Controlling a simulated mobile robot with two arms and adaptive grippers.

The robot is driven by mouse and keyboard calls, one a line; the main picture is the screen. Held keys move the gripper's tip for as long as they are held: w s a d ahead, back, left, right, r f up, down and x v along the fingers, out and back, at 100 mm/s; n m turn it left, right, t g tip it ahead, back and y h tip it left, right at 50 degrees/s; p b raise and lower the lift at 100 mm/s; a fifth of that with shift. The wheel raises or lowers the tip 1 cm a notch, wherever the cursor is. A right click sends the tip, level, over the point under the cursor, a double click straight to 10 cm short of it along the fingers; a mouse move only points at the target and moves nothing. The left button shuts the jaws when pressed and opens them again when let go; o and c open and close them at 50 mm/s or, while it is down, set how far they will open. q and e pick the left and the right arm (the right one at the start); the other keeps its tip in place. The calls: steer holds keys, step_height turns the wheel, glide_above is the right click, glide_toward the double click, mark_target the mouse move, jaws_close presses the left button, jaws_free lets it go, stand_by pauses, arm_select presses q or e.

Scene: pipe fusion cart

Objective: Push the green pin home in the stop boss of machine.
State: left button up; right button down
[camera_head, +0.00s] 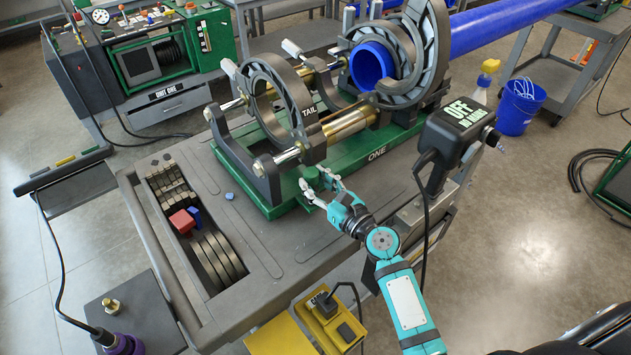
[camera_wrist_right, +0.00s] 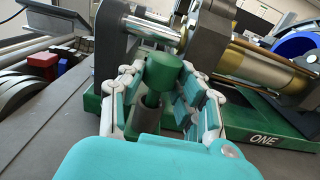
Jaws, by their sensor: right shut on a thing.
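The machine (camera_head: 376,157) has a green base marked ONE and stands on the grey cart top. My right gripper (camera_head: 314,182) is at the base's near side, below the front clamp ring. In the right wrist view the green pin (camera_wrist_right: 162,70) shows as a thick green cylinder head between the fingers of my right gripper (camera_wrist_right: 165,88), which are shut on it. A dark shank (camera_wrist_right: 150,101) runs down below the head to a grey round part (camera_wrist_right: 146,120). This may be the stop boss; how deep the pin sits is hard to tell. My left gripper is not in view.
The clamp ring (camera_head: 273,99) and brass cylinder (camera_head: 350,122) rise close above the gripper. A tray slot holds red (camera_head: 182,221) and blue blocks. The cart top (camera_head: 285,250) left of the gripper is mostly clear.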

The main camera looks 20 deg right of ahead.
steer(key=c, duration=0.9)
jaws_free()
steer(key=shift+a, duration=0.1)
steer(key=shift+o, duration=0.2)
steer(key=shift+s+d, duration=0.1)
steer(key=shift+d, duration=0.1)
steer(key=shift+s+d+f, duration=0.1)
steer(key=shift+s+d, duration=0.05)
steer(key=shift+s, duration=0.2)
steer(key=v, duration=1.1)
steer(key=shift+a, duration=0.25)
steer(key=shift+s, duration=0.1)
